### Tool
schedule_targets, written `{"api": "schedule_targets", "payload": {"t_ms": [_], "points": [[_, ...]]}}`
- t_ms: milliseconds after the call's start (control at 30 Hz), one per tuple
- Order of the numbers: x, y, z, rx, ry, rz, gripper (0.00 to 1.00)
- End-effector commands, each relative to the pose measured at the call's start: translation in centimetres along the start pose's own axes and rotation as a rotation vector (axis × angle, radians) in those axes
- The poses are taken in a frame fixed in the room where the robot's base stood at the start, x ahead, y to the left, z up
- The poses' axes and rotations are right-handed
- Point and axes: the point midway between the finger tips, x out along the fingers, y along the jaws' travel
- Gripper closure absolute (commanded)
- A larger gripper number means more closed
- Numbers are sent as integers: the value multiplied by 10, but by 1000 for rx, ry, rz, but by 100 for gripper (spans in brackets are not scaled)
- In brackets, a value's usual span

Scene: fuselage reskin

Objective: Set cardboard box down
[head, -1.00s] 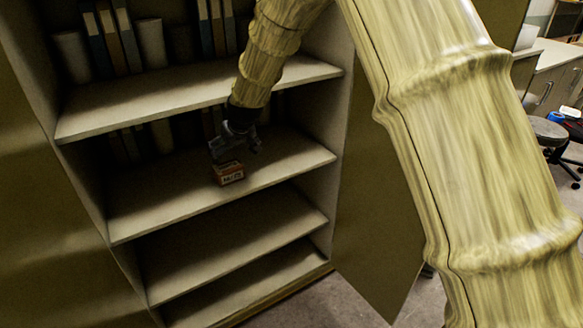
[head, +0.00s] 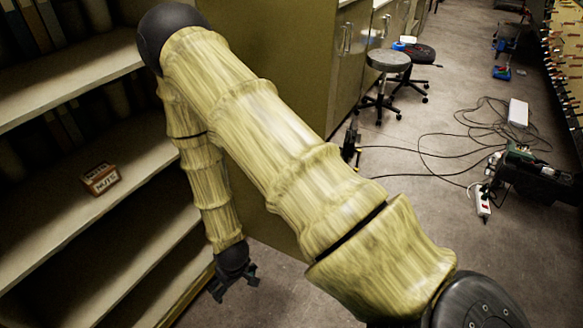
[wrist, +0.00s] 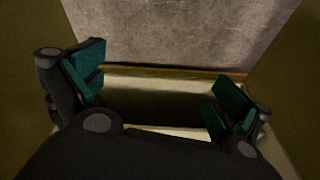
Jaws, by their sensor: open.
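The cardboard box (head: 100,179) is small, brown and white, and labelled "NUTS". It sits on a middle shelf (head: 60,228) of the cabinet at the left of the head view, near the shelf's front edge. My gripper (head: 235,293) is away from it, lower and to the right, in front of the cabinet. In the wrist view my gripper (wrist: 160,92) has its two teal-padded fingers spread wide with nothing between them. The box does not show in the wrist view.
Books stand on the upper shelves. An open cabinet door (head: 285,130) is behind my arm. Stools (head: 388,62), loose cables (head: 430,150) and a power strip (head: 482,202) are on the floor at right. Floor between them and the cabinet is partly clear.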

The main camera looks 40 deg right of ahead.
Motion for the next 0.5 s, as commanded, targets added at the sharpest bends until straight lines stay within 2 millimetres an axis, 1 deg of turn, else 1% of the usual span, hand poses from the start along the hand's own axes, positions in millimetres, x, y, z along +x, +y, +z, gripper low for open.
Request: {"api": "schedule_targets", "payload": {"t_ms": [33, 67, 100, 167, 200, 300, 333, 400, 500], "points": [[6, 6, 45, 16, -41, 3, 0], [7, 9, 66, 27, -58, 5, 0], [7, 13, 94, 39, -80, 9, 0], [6, 17, 131, 57, -108, 11, 0], [3, 19, 153, 67, -125, 13, 0], [-4, 23, 194, 91, -157, 17, 0], [-6, 24, 204, 96, -166, 18, 0], [-10, 25, 218, 103, -177, 18, 0], [-12, 26, 228, 110, -184, 19, 0]]}}
